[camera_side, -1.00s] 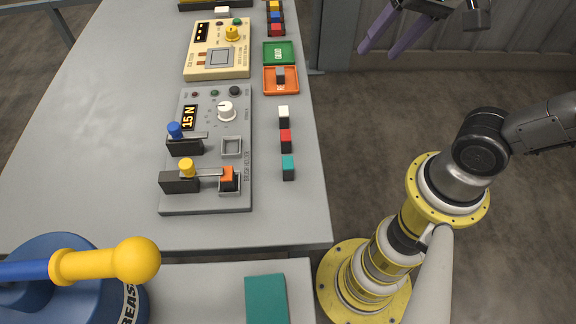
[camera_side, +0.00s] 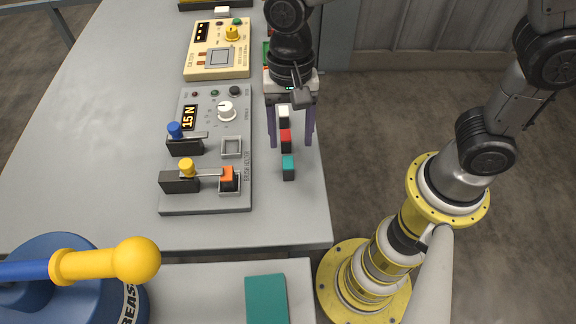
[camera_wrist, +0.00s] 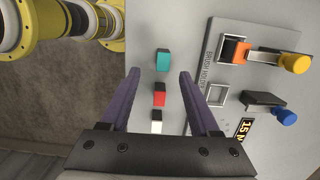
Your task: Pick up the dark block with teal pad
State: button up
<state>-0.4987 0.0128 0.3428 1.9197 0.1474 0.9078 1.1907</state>
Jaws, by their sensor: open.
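The dark block with teal pad (camera_side: 288,167) stands on the grey table near its right edge, nearest the camera in a row of three small dark blocks. In the wrist view the teal-padded block (camera_wrist: 163,61) lies beyond the fingertips. My gripper (camera_side: 291,145) is open, its two purple fingers pointing down on either side of the row, around the white- and red-padded blocks and short of the teal one. In the wrist view my gripper (camera_wrist: 160,72) shows nothing between its fingertips being held.
The red-padded block (camera_side: 286,141) and white-padded block (camera_side: 283,112) stand just behind the teal one. A grey brush holder panel (camera_side: 205,202) with levers is to the left. A cream tester (camera_side: 217,50) stands farther back. A teal box (camera_side: 266,300) lies in front.

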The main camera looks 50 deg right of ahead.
aim_at(288, 162)
jog(key=shift+s+a+f, duration=0.1)
jog(key=shift+a+f, duration=0.05)
jog(key=shift+f, duration=1.15)
jog(key=shift+w+a+f, duration=0.1)
jog(key=shift+a+f, duration=0.05)
jog(key=shift+f, duration=1.2)
jog(key=shift+s+a+f, duration=0.1)
jog(key=shift+a+f, duration=0.05)
jog(key=shift+f, duration=1.15)
grip_shut()
